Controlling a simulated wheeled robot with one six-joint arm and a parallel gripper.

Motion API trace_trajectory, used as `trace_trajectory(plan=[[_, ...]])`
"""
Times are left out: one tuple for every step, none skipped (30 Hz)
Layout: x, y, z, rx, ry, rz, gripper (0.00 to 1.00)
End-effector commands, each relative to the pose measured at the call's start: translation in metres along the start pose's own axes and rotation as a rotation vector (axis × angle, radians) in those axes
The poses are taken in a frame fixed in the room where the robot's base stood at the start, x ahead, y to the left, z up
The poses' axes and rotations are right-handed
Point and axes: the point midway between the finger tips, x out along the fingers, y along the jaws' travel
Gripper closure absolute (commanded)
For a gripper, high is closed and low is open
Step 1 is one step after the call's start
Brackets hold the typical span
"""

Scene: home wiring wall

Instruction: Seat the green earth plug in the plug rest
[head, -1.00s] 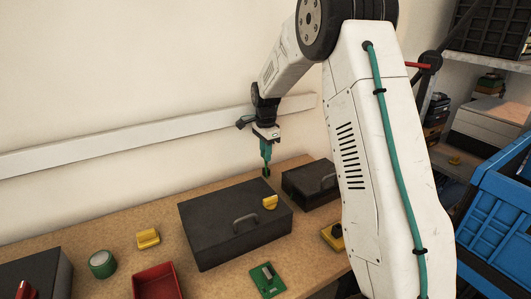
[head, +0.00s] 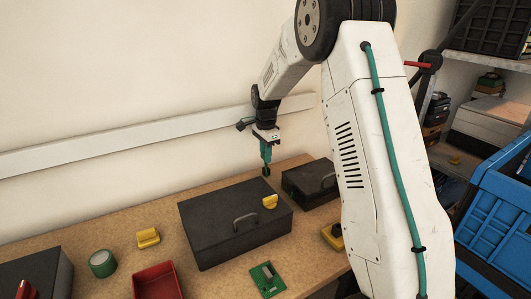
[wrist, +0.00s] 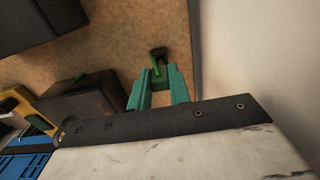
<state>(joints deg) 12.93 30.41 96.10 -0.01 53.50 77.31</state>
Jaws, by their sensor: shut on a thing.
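My gripper (head: 266,158) points down over the back of the bench, close to the wall. Its teal fingers also show in the wrist view (wrist: 159,84), shut on the green earth plug (wrist: 160,76), a small green piece between the fingertips. In the head view the plug is a small dark green bit (head: 266,171) under the fingertips. Just beyond it in the wrist view is a small dark block (wrist: 158,52), which may be the plug rest. I cannot tell whether the plug touches it or is seated in it.
A large dark case (head: 215,225) with a yellow piece (head: 270,202) on it stands in front of my gripper. A smaller dark case (head: 305,181) is at right. A red tray (head: 157,283), a green tape roll (head: 102,263) and a circuit board (head: 266,279) lie nearer.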

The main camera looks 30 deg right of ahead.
Motion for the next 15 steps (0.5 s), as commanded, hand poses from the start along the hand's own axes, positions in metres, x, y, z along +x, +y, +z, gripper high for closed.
trace_trajectory(plan=[[0.002,0.000,0.000,0.000,0.000,0.001,1.00],[0.002,0.000,0.000,0.000,0.000,0.001,1.00],[0.003,0.000,0.000,0.000,0.000,0.001,1.00],[0.004,0.000,0.000,0.000,0.000,0.001,1.00],[0.005,0.000,0.000,0.000,0.000,0.001,1.00],[0.006,0.000,0.000,0.000,0.000,0.001,1.00],[0.006,0.000,0.000,0.000,0.000,0.001,1.00],[0.007,0.000,0.000,0.000,0.000,0.001,1.00],[0.008,0.000,0.000,0.000,0.000,0.001,1.00],[0.009,0.000,0.000,0.000,0.000,0.001,1.00],[0.009,0.000,0.000,0.000,0.000,0.001,1.00],[0.011,0.000,0.000,0.000,0.000,0.000,1.00],[0.011,0.000,0.000,0.000,0.000,0.000,1.00],[0.012,0.000,0.000,0.000,0.000,0.000,1.00],[0.013,0.000,0.000,0.000,0.000,0.000,1.00]])
